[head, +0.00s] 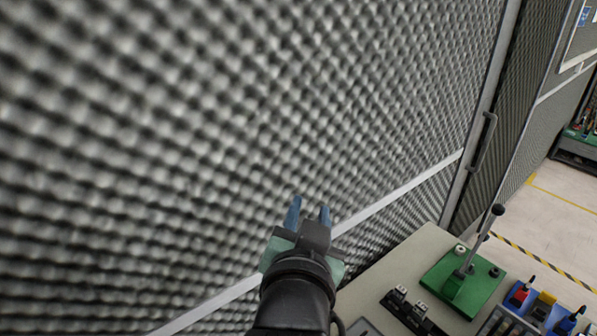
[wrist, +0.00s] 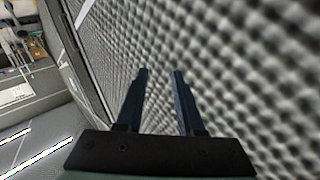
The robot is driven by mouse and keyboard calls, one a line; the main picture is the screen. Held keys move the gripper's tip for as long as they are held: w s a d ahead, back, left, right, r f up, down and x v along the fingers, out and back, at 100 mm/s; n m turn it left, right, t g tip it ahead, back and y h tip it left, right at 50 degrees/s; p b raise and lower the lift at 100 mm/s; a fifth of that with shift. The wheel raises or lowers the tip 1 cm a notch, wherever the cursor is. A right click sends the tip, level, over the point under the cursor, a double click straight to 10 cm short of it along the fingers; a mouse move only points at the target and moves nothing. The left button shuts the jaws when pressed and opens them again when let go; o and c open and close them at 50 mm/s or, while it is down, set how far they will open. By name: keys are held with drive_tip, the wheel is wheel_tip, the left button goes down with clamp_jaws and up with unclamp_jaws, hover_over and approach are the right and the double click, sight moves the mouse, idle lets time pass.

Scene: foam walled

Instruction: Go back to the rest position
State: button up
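My gripper (head: 309,213) is raised in front of the grey foam-covered wall (head: 230,110) in the head view. Its two blue fingers stand apart with nothing between them. In the wrist view the fingers (wrist: 158,75) also show apart and empty, with the foam wall (wrist: 240,60) behind them. I cannot tell how far the fingertips are from the wall.
A light table (head: 385,275) stands at the lower right. On it are a green base with an upright lever (head: 465,280), black switches (head: 408,308) and colored blocks (head: 540,306). A door handle (head: 483,142) and open floor (head: 555,215) lie beyond.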

drive_tip(key=s+r+n+t, duration=0.2)
drive_tip(key=s+r+t, duration=0.3)
drive_tip(key=r, duration=1)
drive_tip(key=s+a+r+n+t+y, duration=0.1)
drive_tip(key=s+r+n+t, duration=0.2)
drive_tip(key=r, duration=1.3)
drive_tip(key=s+t, duration=0.3)
drive_tip(key=s, duration=0.1)
drive_tip(key=shift+a+r+t+y, duration=0.2)
drive_tip(key=shift+t+y, duration=0.1)
drive_tip(key=shift+s, duration=0.1)
